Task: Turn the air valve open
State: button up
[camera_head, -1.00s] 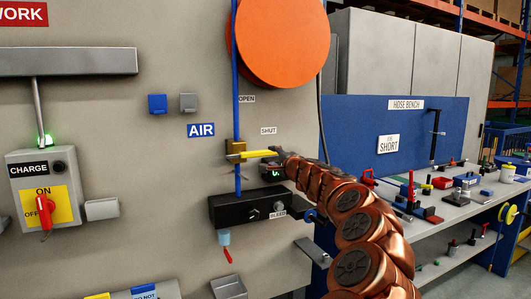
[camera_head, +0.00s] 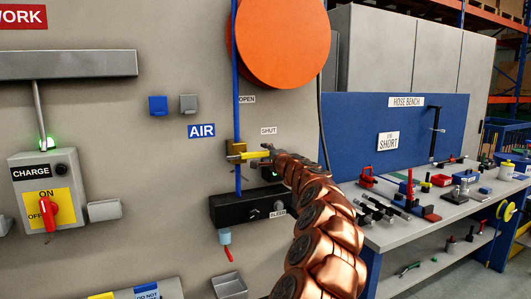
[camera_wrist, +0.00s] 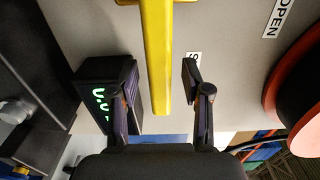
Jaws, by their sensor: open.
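The air valve has a brass body (camera_head: 234,146) on a blue vertical pipe, right of the AIR sign. Its yellow handle (camera_head: 250,155) points right, level, toward the SHUT label (camera_head: 268,131); the OPEN label (camera_head: 247,99) is higher up beside the pipe. My gripper (camera_head: 266,153) is at the handle's free end. In the wrist view my gripper (camera_wrist: 158,82) is open, with the yellow handle (camera_wrist: 157,40) between its two fingers. Gaps show on both sides of the handle there. My arm hides part of the small display in the head view.
A black box with green digits (camera_wrist: 102,95) is close beside the left finger. A black manifold (camera_head: 245,208) sits below the valve. An orange reel (camera_head: 281,40) hangs above. The hose bench (camera_head: 405,230) with tools stands right.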

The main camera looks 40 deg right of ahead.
jog(key=shift+w+d, duration=0.1)
jog(key=shift+w, duration=0.25)
grip_shut()
dwell(0.4)
